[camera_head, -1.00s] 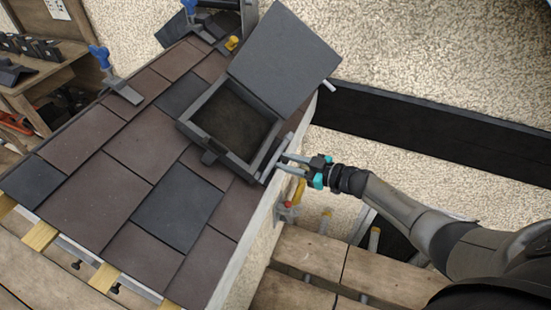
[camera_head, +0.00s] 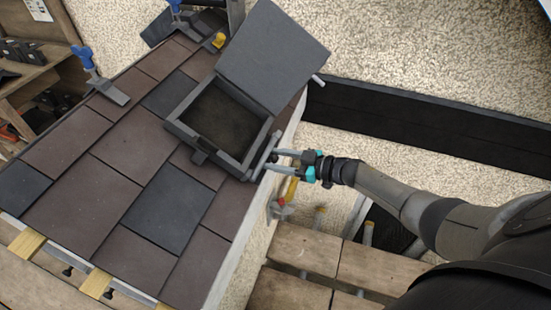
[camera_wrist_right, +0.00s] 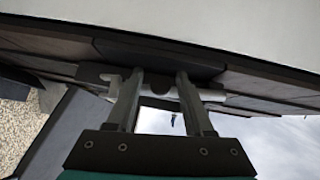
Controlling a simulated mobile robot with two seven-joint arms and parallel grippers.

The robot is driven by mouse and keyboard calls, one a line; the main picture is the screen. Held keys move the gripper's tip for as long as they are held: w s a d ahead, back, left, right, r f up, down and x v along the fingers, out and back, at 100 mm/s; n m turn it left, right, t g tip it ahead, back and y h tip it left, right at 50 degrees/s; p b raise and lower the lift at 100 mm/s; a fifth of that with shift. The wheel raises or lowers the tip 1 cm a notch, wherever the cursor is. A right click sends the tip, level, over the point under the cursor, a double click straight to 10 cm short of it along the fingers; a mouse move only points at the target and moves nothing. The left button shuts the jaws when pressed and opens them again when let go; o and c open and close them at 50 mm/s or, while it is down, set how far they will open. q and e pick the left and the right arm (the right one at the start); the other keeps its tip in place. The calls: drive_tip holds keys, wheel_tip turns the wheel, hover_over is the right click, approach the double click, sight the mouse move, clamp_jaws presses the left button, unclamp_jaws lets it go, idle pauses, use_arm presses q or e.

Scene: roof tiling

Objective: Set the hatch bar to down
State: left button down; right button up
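The roof hatch (camera_head: 171,127) is a dark square frame in the shingled roof, with its grey lid (camera_head: 273,55) standing open at the far right side. A light grey hatch bar (camera_head: 264,157) runs along the frame's right side; it also shows in the right wrist view (camera_wrist_right: 157,90), crossing behind the fingertips. My right gripper (camera_head: 273,160) is at the bar, its two fingers apart; the wrist view shows the gap between them (camera_wrist_right: 156,88). I cannot tell whether the fingers touch the bar. My left gripper is out of view.
A blue-handled clamp (camera_head: 92,70) sits on the roof's upper left edge. A hammer-like tool with a yellow handle (camera_head: 291,189) is below my right gripper. Wooden planks (camera_head: 335,260) lie at lower right. A dark beam (camera_head: 400,122) runs along the pale wall.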

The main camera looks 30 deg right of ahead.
drive_tip(key=shift+s, duration=0.1)
drive_tip(key=p+v, duration=0.2)
drive_tip(key=v, duration=1.3)
drive_tip(key=shift+d+p, duration=0.1)
drive_tip(key=shift+p, duration=0.25)
